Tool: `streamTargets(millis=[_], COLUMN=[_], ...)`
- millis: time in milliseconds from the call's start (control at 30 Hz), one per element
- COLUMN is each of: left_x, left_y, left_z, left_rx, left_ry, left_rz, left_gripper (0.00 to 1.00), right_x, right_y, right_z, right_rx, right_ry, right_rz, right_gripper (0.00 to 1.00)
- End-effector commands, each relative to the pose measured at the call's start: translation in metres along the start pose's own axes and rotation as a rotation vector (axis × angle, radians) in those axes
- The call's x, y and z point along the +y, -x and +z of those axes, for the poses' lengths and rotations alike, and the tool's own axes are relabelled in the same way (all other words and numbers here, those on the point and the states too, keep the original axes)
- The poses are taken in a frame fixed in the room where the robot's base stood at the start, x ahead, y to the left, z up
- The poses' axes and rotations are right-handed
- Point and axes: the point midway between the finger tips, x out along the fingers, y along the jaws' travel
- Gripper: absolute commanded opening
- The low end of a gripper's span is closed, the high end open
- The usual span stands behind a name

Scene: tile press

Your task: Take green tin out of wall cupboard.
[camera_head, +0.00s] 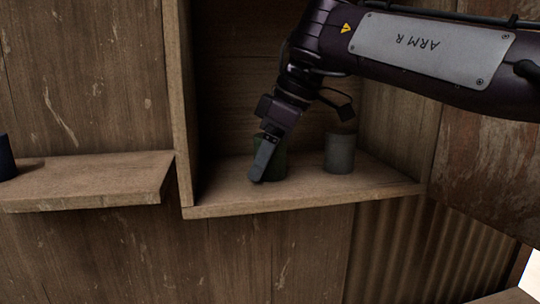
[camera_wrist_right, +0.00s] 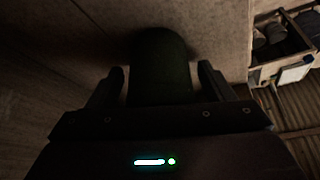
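The green tin (camera_head: 277,163) stands upright on the floor of the wall cupboard (camera_head: 310,198), partly hidden behind my right gripper (camera_head: 262,165) in the head view. In the right wrist view the tin (camera_wrist_right: 160,60) is dark and lies between the two fingers of my right gripper (camera_wrist_right: 161,72). The fingers are apart, with a narrow gap showing on each side of the tin. My left gripper is in neither view.
A grey tin (camera_head: 340,152) stands in the cupboard to the right of the green tin. The cupboard's left side wall (camera_head: 180,100) is close by. A side shelf (camera_head: 90,182) at the left holds a dark blue object (camera_head: 6,158). A wooden box (camera_wrist_right: 283,42) with items shows in the wrist view.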

Motion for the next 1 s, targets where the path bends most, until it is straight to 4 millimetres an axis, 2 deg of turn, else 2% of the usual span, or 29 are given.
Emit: streamTargets(millis=[33, 400, 767, 867, 1000], left_x=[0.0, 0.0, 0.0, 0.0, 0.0], left_y=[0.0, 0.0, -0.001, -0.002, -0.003], left_z=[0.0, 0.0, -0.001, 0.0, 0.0], left_rx=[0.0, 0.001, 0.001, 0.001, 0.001], left_ry=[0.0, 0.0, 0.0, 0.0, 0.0], left_rz=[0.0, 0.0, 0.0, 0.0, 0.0], left_gripper=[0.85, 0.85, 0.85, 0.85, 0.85], right_x=[0.0, 0.0, 0.0, 0.001, 0.001], right_y=[0.0, 0.001, 0.005, 0.013, 0.032], right_z=[0.0, 0.0, -0.002, -0.005, -0.015], right_rx=[0.0, 0.001, 0.0, 0.0, 0.001], right_ry=[0.0, 0.0, 0.0, 0.0, 0.001], right_rz=[0.0, 0.001, 0.001, 0.003, 0.006], right_gripper=[0.68, 0.21, 0.21, 0.21, 0.21])
